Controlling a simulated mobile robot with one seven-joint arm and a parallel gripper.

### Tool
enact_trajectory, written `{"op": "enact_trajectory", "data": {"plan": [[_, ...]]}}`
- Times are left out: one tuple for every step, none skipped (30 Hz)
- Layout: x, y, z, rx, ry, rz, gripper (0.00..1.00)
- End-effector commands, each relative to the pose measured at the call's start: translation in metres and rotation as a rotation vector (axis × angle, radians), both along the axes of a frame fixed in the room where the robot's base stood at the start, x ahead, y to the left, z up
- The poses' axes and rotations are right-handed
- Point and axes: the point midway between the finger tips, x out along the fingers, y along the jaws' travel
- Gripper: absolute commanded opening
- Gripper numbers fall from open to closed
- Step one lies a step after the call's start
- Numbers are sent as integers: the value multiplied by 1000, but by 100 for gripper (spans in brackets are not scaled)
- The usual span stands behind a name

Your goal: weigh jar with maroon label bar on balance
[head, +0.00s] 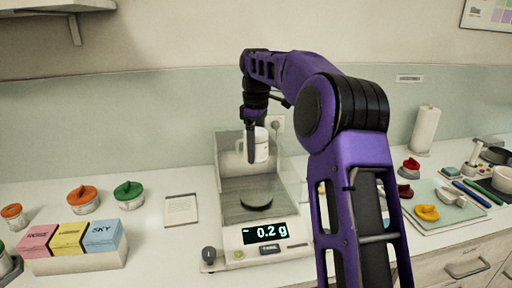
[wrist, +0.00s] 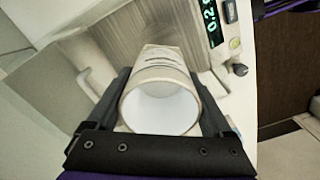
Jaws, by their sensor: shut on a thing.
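My gripper (head: 252,154) is shut on a white open-topped jar (head: 262,151), held in the air above the balance (head: 250,220). In the wrist view the jar (wrist: 161,104) sits between the two fingers of my gripper (wrist: 163,100), its round mouth and pale inside facing the camera. Some dark marks show on its far side; no maroon bar can be made out. The balance has clear side walls and a dark round pan (head: 256,201), which looks bare below the jar. Its display (head: 265,232) reads 0.2 g.
A box marked ROSE, SKY (head: 75,258) and jars with orange (head: 82,196) and green lids (head: 129,192) stand left. A card (head: 181,210) lies beside the balance. On the right are a paper roll (head: 425,130) and a board (head: 440,220) with small items.

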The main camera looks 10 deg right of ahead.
Motion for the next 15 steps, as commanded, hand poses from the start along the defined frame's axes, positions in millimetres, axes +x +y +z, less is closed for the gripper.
{"op": "enact_trajectory", "data": {"plan": [[0,0,-1,0,0,0,28],[0,0,-2,0,0,0,28],[0,0,-4,0,1,0,28],[0,0,-6,0,1,0,28],[0,0,-8,0,2,0,28],[0,0,-12,0,1,0,28],[0,0,-15,0,2,0,28],[-1,0,-18,0,2,0,28],[-1,0,-23,0,2,0,28],[-1,0,-27,0,2,0,28],[-1,0,-30,1,3,0,28],[-1,0,-35,0,2,0,28],[-1,0,-39,0,2,0,28],[-1,0,-42,0,2,0,28],[-1,0,-47,0,2,0,28]]}}
